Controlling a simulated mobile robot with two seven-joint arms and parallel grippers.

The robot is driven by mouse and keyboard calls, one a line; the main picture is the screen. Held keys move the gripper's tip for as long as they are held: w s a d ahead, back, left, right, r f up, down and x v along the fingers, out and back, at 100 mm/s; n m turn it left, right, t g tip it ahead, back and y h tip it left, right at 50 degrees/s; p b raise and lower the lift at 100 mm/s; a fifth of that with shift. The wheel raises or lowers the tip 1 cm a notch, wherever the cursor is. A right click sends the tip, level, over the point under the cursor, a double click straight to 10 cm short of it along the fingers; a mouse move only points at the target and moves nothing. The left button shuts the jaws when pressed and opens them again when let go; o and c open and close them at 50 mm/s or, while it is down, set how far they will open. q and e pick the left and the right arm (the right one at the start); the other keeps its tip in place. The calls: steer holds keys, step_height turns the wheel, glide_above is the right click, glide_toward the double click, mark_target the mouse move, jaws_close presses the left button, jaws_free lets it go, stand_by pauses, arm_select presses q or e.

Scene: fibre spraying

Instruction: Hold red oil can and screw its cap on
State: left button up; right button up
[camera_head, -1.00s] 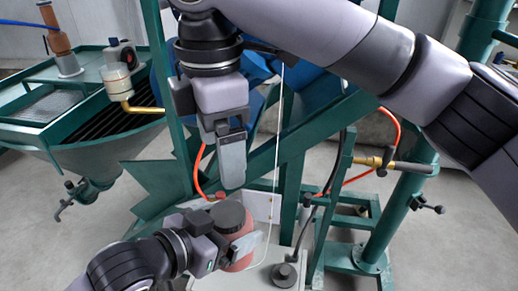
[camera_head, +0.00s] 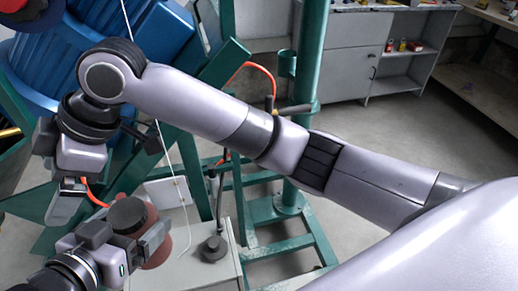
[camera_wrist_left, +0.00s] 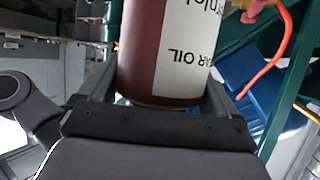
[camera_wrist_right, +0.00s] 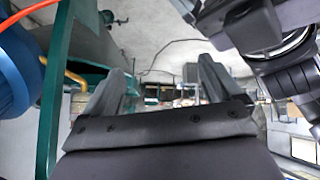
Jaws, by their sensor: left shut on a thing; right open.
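The red oil can (camera_head: 158,240) is held above a light box top in the head view. A dark round cap (camera_head: 128,215) sits on its top; how tightly is not clear. My left gripper (camera_head: 150,238) is shut around the can's side. In the left wrist view the red can (camera_wrist_left: 140,50) stands between the fingers, its white label reading "OIL" upside down. My right gripper (camera_head: 66,205) is left of the can and cap, apart from them, pointing down. In the right wrist view the right gripper (camera_wrist_right: 165,85) is open with nothing between its fingers.
A light box (camera_head: 205,265) with a dark knob (camera_head: 214,246) lies below the can. Green frame posts (camera_head: 310,100) and a blue drum (camera_head: 140,45) stand behind. Grey cabinets (camera_head: 340,70) are at the back right, with open floor before them.

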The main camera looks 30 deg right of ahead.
steer(key=w+d+f+m+t, duration=0.3)
steer(key=d+f+m+t, duration=0.35)
steer(key=d, duration=0.25)
steer(key=w+d+f+m+t, duration=0.3)
steer(key=d+f+m+t, duration=0.25)
steer(key=d+m, duration=0.3)
steer(key=s+d+f+g+h, duration=0.1)
steer(key=s+d+f+h, duration=0.2)
steer(key=s+d+f, duration=0.4)
steer(key=s+d+f+m+g+h, duration=0.1)
steer(key=s+d+f+h, duration=0.2)
steer(key=s+d+f, duration=0.4)
steer(key=s+f, duration=0.5)
steer(key=f, duration=0.3)
steer(key=shift+s+d+f+m+g, duration=0.3)
steer(key=shift+d+f+g, duration=0.1)
arm_select(q)
steer(key=shift+r, duration=0.1)
